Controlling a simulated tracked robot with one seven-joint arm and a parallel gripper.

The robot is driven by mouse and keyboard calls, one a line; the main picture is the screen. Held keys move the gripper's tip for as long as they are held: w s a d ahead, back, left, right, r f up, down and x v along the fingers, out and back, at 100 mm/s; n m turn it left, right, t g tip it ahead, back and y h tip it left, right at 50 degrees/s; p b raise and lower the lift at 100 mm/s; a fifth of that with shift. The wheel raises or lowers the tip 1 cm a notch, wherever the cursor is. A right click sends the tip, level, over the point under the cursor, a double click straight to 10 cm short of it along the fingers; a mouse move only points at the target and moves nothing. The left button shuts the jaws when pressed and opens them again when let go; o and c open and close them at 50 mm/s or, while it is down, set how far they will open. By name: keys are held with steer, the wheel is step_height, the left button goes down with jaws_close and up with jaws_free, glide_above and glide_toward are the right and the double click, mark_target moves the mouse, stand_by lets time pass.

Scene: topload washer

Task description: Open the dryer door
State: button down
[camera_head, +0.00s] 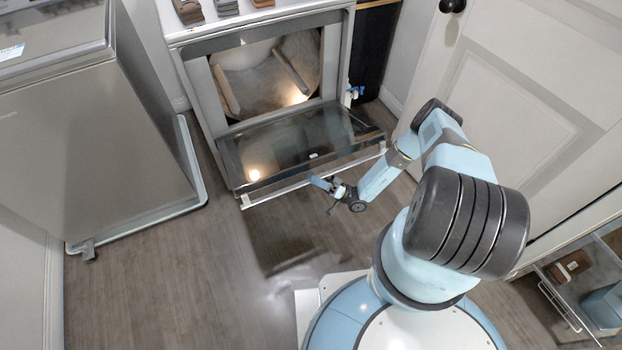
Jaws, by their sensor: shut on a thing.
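The dryer (199,85) stands at the back centre with its drum opening (268,72) in plain view. Its dark glass door (290,140) is hinged at the bottom and folded down and outward, well open. A pale bar handle (275,190) runs along the door's outer edge. My gripper (322,184) is at this bar, right of its middle, and is shut on it. The exact contact of the fingers is small and partly hidden.
A grey topload washer (95,130) stands at the left on a pale base. Folded cloths (188,10) lie on the dryer top. A white panelled door (530,100) is at the right. A low cabinet with an open drawer (575,295) is at the lower right. Floor (170,270) at front left is clear.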

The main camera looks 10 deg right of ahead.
steer(key=shift+s+a, duration=0.2)
steer(key=c, duration=0.9)
jaws_free()
steer(key=shift+d, duration=0.1)
steer(key=shift+w, duration=0.1)
steer(key=v, duration=1.3)
steer(key=shift+d+f, duration=0.25)
steer(key=shift+d, duration=0.1)
steer(key=shift+c, duration=0.2)
